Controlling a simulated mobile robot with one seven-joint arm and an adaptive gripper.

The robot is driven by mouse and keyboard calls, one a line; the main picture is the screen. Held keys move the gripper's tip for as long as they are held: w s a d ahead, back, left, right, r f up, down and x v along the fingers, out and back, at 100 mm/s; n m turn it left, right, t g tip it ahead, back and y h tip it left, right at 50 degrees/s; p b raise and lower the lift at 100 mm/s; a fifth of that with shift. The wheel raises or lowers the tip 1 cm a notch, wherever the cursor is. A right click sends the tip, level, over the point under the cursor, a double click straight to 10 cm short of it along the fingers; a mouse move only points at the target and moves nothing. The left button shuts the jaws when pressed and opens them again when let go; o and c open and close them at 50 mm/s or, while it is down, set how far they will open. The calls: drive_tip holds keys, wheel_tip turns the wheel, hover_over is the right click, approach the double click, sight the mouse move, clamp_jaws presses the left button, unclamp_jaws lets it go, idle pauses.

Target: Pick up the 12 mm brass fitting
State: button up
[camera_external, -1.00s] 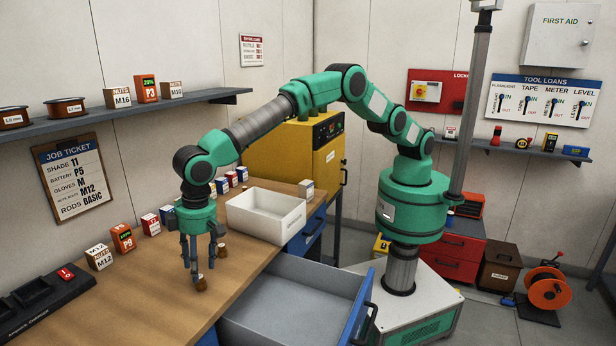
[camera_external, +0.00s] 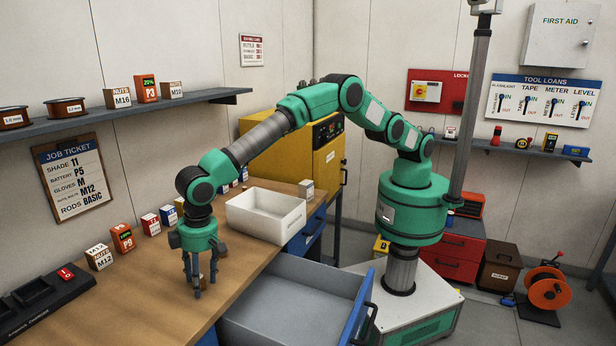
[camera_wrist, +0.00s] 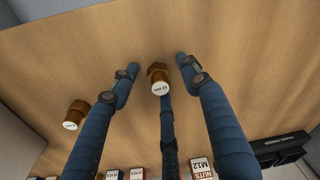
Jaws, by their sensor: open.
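A brass fitting with a white-labelled cap (camera_wrist: 158,78) stands on the wooden bench. Its label is too small to read for certain. My three-fingered gripper (camera_wrist: 160,75) is open around it, with blue fingers on both sides and a third behind; a gap shows at the two side fingertips. In the external view my gripper (camera_external: 197,288) points down at the bench, and its fingers partly hide this fitting (camera_external: 202,280). A second, similar brass fitting (camera_wrist: 76,112) stands apart, to the left in the wrist view, outside the fingers.
A white open bin (camera_external: 265,222) stands on the bench (camera_external: 130,290) beyond my gripper. An open grey drawer (camera_external: 290,305) is to the right, below the bench top. Small boxes, including an M12 nuts box (camera_external: 99,257), line the wall. A black charger tray (camera_external: 40,300) is at left.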

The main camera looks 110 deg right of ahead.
idle(0.3)
clamp_jaws()
drive_tip(key=shift+r, duration=0.1)
drive_tip(key=shift+r+p, duration=0.45)
drive_tip(key=shift+r, duration=1.1)
drive_tip(key=shift+s+r, duration=0.1)
drive_tip(key=shift+r, duration=0.15)
drive_tip(key=s+d, duration=0.1)
drive_tip(key=s, duration=0.4)
drive_tip(key=s+d+r+p, duration=0.1)
drive_tip(key=s+d, duration=0.1)
drive_tip(key=s, duration=0.3)
drive_tip(key=s+d, duration=0.2)
drive_tip(key=s, duration=0.3)
drive_tip(key=shift+r, duration=0.15)
drive_tip(key=shift+a, duration=0.1)
